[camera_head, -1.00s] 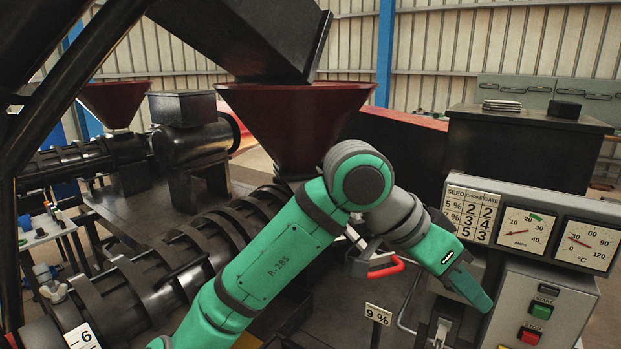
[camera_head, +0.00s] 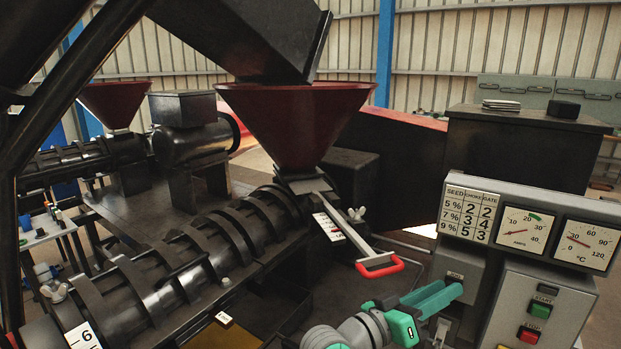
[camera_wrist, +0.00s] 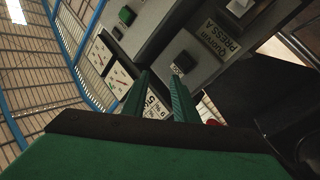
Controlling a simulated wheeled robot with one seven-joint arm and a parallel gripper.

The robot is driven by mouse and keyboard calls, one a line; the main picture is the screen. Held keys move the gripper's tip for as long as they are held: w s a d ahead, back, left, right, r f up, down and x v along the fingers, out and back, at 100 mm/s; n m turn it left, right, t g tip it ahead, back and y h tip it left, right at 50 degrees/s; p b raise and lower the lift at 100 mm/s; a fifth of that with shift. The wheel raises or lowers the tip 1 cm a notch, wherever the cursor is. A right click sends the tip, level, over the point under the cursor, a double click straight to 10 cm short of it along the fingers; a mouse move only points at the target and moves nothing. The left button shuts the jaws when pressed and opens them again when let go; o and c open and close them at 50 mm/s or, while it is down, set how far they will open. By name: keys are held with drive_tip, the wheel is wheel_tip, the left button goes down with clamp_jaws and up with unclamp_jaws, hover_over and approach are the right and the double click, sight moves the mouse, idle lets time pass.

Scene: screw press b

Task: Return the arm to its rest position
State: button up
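My gripper (camera_head: 450,289) is low in the head view, right of centre, with its green fingers pointing right and slightly up in front of the grey control housing. In the wrist view my gripper (camera_wrist: 160,80) shows two green fingers apart with nothing between them. Most of my arm is below the head view's lower edge; only the wrist end shows.
The control panel (camera_head: 538,310), with gauges and start and stop buttons, stands close right of my gripper. A red-handled lever (camera_head: 380,268) sits above left of it, below the red hopper (camera_head: 296,125). The screw press barrel (camera_head: 190,265) fills the lower left.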

drive_tip(key=s+a+f+n+t+y, duration=0.3)
drive_tip(key=a+f+n+y, duration=0.1)
drive_tip(key=f, duration=0.5)
drive_tip(key=s+a+f+n+t+y, duration=0.3)
drive_tip(key=a+f+n+y, duration=0.15)
drive_tip(key=f, duration=0.45)
drive_tip(key=s+a+f+n+t+y, duration=0.3)
drive_tip(key=a+f+y, duration=0.15)
drive_tip(key=f, duration=0.45)
drive_tip(key=s+a+f+y, duration=0.1)
drive_tip(key=s+a+f, duration=0.2)
drive_tip(key=s, duration=0.2)
drive_tip(key=s+a+f+g+y, duration=0.1)
drive_tip(key=s+a+f, duration=0.1)
drive_tip(key=s, duration=0.3)
drive_tip(key=s+a+f+y, duration=0.1)
drive_tip(key=s+a+f, duration=0.2)
drive_tip(key=s, duration=0.2)
drive_tip(key=s+a+r+m, duration=0.1)
drive_tip(key=s+a+m, duration=0.1)
drive_tip(key=s, duration=0.5)
drive_tip(key=s+a+r+m+g+y, duration=0.1)
drive_tip(key=s+a+m, duration=0.1)
drive_tip(key=s, duration=0.5)
drive_tip(key=shift+s+m, duration=0.35)
drive_tip(key=shift+s, duration=0.05)
